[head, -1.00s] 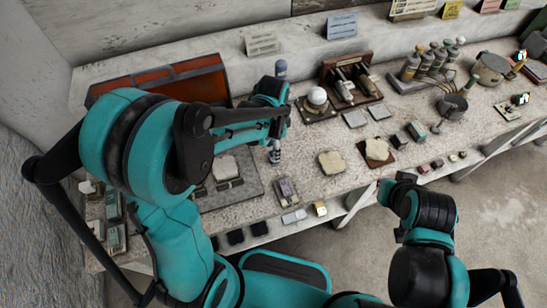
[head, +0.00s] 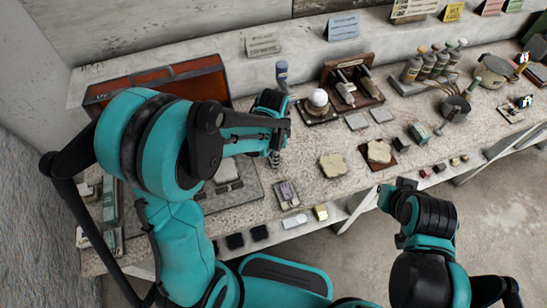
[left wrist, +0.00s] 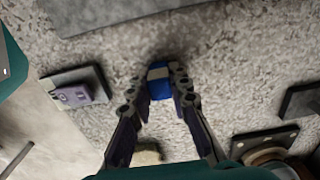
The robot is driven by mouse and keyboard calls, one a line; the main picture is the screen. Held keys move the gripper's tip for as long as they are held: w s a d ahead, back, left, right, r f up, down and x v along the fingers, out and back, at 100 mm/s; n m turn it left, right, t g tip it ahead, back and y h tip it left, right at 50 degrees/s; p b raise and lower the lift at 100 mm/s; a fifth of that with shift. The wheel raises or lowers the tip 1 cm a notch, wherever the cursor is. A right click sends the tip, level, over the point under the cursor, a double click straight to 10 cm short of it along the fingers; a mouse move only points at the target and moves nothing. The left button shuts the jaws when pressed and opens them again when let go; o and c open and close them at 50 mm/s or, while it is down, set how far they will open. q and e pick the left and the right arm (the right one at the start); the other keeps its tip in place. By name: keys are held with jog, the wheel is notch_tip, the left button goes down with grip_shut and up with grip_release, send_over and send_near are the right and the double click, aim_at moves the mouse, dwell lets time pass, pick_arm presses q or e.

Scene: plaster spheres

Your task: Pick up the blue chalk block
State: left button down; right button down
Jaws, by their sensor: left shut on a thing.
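The blue chalk block (left wrist: 159,83) shows in the left wrist view as a small blue piece with a pale band, between my two fingertips. My left gripper (left wrist: 160,92) is shut on it. In the head view my left gripper (head: 273,159) points down over the stone worktop, beside the grey mat, and the block is not clearly visible there. I cannot tell whether the block touches the worktop. My right gripper (head: 386,197) is near the bench's front edge, and its fingers are too unclear to read.
A purple block on a plate (head: 287,194) lies toward the front edge. Pale slabs (head: 333,165) lie to the right. An orange-brown case (head: 200,79) is at the back left.

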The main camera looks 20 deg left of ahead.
pick_arm(q)
jog(key=shift+r, duration=0.6)
notch_tip(320, 180, up, 3)
jog(key=shift+f+p, duration=0.1)
jog(key=shift+p, duration=0.85)
jog(key=s+d+r+p, duration=0.1)
jog(key=d+r+p, duration=0.2)
jog(key=d+r, duration=0.4)
jog(key=d, duration=0.4)
jog(key=shift+s+d, duration=0.3)
jog(key=shift+s, duration=0.1)
